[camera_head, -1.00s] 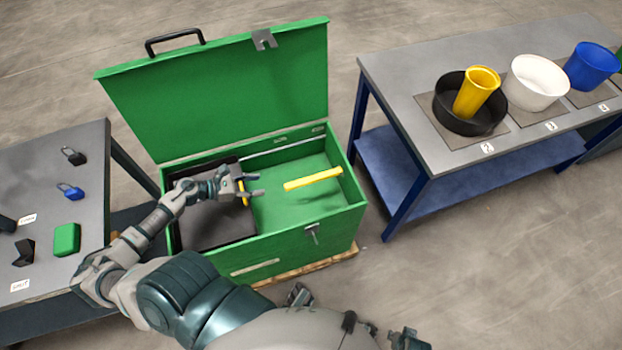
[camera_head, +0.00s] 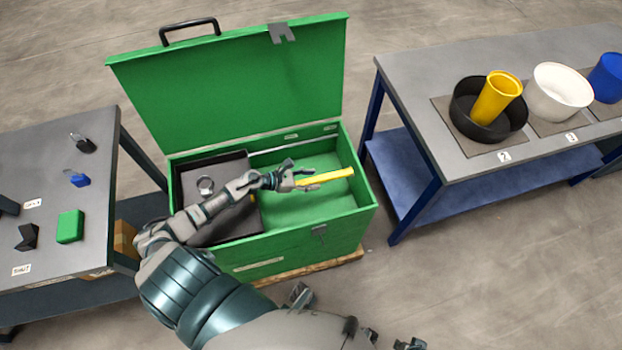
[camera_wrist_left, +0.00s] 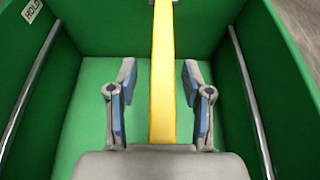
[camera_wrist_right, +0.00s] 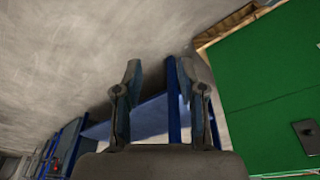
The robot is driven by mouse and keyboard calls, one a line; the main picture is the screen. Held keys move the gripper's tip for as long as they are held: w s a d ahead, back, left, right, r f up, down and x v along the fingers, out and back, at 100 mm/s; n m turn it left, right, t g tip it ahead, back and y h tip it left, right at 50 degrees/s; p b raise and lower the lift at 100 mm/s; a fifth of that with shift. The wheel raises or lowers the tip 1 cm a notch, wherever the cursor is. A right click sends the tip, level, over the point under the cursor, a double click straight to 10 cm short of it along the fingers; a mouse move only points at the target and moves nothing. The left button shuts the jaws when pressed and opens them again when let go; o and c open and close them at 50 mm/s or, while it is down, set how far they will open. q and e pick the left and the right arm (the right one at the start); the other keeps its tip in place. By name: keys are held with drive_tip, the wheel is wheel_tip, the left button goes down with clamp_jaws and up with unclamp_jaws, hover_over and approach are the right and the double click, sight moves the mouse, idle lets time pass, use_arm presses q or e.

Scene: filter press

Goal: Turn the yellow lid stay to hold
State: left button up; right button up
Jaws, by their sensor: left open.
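The yellow lid stay (camera_head: 338,175) is a straight bar inside the green chest (camera_head: 290,245), whose lid (camera_head: 235,85) stands raised. My left gripper (camera_head: 312,179) is open at the stay's left part in the head view. In the left wrist view the stay (camera_wrist_left: 162,50) runs between the two spread fingers (camera_wrist_left: 158,88), with gaps on both sides. The stay's near end is hidden behind the gripper. My right gripper (camera_wrist_right: 159,85) is open and empty, outside the chest.
A dark tray (camera_head: 215,225) fills the chest's left side and holds a ring-like item (camera_head: 205,185). A blue-legged bench (camera_head: 430,85) with containers stands right. Open floor lies in front of the bench.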

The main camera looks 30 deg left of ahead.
use_arm(q)
drive_tip(key=shift+d+r, duration=0.1)
drive_tip(key=shift+d, duration=0.2)
clamp_jaws()
drive_tip(key=shift+a, duration=0.15)
